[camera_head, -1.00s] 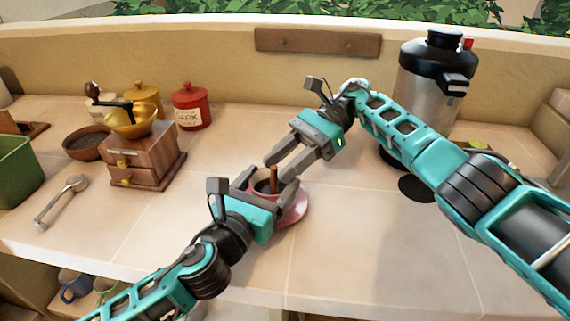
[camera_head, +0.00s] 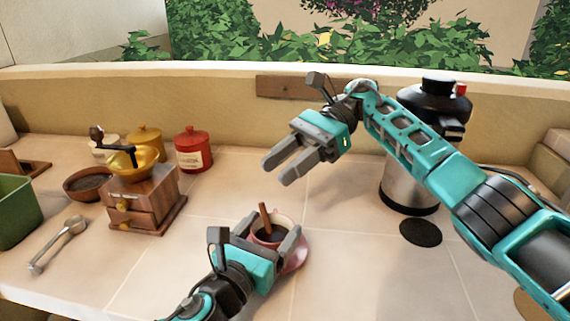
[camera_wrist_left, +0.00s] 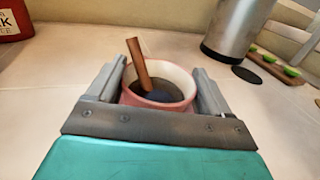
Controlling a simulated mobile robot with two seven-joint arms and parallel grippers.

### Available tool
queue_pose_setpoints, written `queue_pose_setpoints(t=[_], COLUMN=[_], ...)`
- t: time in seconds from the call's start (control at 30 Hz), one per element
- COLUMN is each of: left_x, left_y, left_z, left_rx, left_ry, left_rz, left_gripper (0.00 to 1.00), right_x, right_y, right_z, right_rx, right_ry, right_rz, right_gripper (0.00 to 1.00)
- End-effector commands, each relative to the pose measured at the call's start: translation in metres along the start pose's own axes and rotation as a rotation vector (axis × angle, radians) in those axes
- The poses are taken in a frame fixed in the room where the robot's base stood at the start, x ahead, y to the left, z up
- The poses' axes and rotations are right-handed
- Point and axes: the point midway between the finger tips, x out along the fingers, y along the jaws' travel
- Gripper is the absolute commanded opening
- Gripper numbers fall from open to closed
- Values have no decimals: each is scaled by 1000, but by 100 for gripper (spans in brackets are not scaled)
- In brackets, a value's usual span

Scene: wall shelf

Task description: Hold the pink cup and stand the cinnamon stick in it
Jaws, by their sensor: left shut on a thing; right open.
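The pink cup (camera_head: 270,243) stands on a pink saucer (camera_head: 294,262) on the tiled counter, with dark liquid inside. My left gripper (camera_head: 268,233) is shut on the cup, one finger on each side; the left wrist view shows the cup (camera_wrist_left: 160,103) between the fingers. The cinnamon stick (camera_head: 264,217) stands in the cup, leaning toward the left of the rim. It also shows in the left wrist view (camera_wrist_left: 138,65), its lower end hidden in the liquid. My right gripper (camera_head: 279,173) is open and empty, above and apart from the cup.
A wooden coffee grinder (camera_head: 145,200), a bowl of dark grounds (camera_head: 88,184), a red canister (camera_head: 193,150) and a metal scoop (camera_head: 58,245) are on the left. A steel urn (camera_head: 405,182) stands at the right behind my right arm.

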Motion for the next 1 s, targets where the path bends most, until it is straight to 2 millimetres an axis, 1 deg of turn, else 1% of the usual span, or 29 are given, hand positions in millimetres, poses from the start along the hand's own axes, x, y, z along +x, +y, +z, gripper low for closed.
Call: queue_pose_setpoints(t=[0.37, 0.4, 0.57, 0.83, 0.93, 1.0], left_x=[0, 0, 0, -2, -10, -20], left_y=[-1, -1, 0, 0, 0, 0], left_z=[0, 0, 0, 0, -1, -1], left_rx=[-2, -2, -1, -1, -1, -2], left_ry=[1, 1, 1, 1, 1, 2], left_rz=[-1, -1, -1, 0, 0, -1], left_gripper=[41, 84, 99, 100, 100, 100], right_x=[0, 0, 0, 0, 0, 0], right_y=[0, 0, 0, 0, 0, 0], right_z=[0, 0, 0, 0, 0, 0], right_rx=[0, 0, 0, 0, 0, 0], right_ry=[0, 0, 0, 0, 0, 0], right_rz=[0, 0, 0, 0, 0, 0], right_gripper=[41, 41, 41, 41, 41, 41])
